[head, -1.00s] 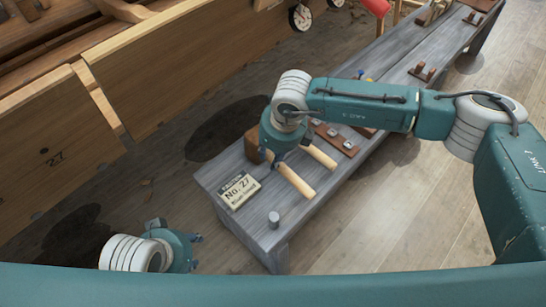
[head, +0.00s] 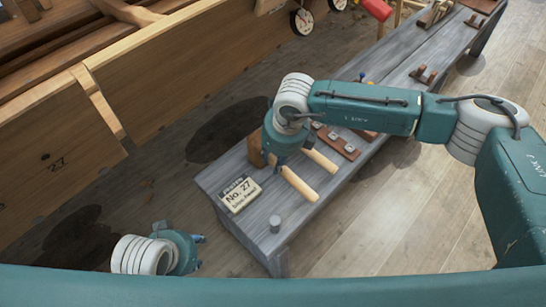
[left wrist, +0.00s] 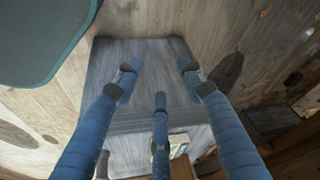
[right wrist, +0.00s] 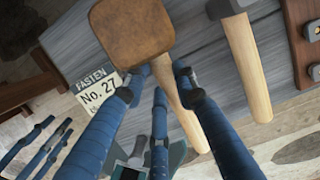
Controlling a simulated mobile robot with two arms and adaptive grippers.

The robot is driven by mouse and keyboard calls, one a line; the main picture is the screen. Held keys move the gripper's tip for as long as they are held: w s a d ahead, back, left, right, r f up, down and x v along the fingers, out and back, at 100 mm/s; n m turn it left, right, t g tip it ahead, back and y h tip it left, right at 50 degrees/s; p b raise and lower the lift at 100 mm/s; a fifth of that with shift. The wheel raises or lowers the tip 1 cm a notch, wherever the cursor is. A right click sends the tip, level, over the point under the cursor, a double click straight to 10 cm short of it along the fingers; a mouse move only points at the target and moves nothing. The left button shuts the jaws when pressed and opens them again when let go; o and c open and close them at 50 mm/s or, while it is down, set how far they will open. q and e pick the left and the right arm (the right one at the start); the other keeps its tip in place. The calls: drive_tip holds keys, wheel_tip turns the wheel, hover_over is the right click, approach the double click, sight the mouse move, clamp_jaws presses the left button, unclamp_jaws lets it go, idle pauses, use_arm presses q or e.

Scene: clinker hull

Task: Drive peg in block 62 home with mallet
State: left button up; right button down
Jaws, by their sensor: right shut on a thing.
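The mallet has a brown wooden block head (right wrist: 132,32) and a pale handle (right wrist: 182,105); it lies on the grey bench (head: 262,205) near its close end. In the head view the mallet's handle (head: 300,184) points to the lower right. My right gripper (right wrist: 158,75) is shut on the handle, close under the head. My left gripper (head: 200,254) is low, left of the bench end; in the left wrist view its fingers (left wrist: 160,80) are spread and empty. I can read no number 62 on any block, and cannot pick out its peg.
A sign "No. 27" (head: 239,193) and a grey cylinder (head: 275,222) are on the bench's close end. A metal-headed hammer (right wrist: 245,65) lies beside the mallet. A brown strip with metal pieces (head: 338,142) and dark blocks (head: 422,75) are farther along. The wooden hull (head: 150,85) stands left.

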wheel_tip(320, 180, up, 7)
drive_tip(key=p, duration=0.3)
drive_tip(key=shift+a+r+p, duration=0.1)
drive_tip(key=shift+p, duration=0.25)
use_arm(q)
wheel_tip(320, 180, down, 15)
drive_tip(key=s+g, duration=0.1)
use_arm(e)
drive_tip(key=shift+r, duration=0.3)
use_arm(q)
drive_tip(key=shift+r, duration=0.1)
use_arm(e)
drive_tip(key=c, duration=2.3)
unclamp_jaws()
clamp_jaws()
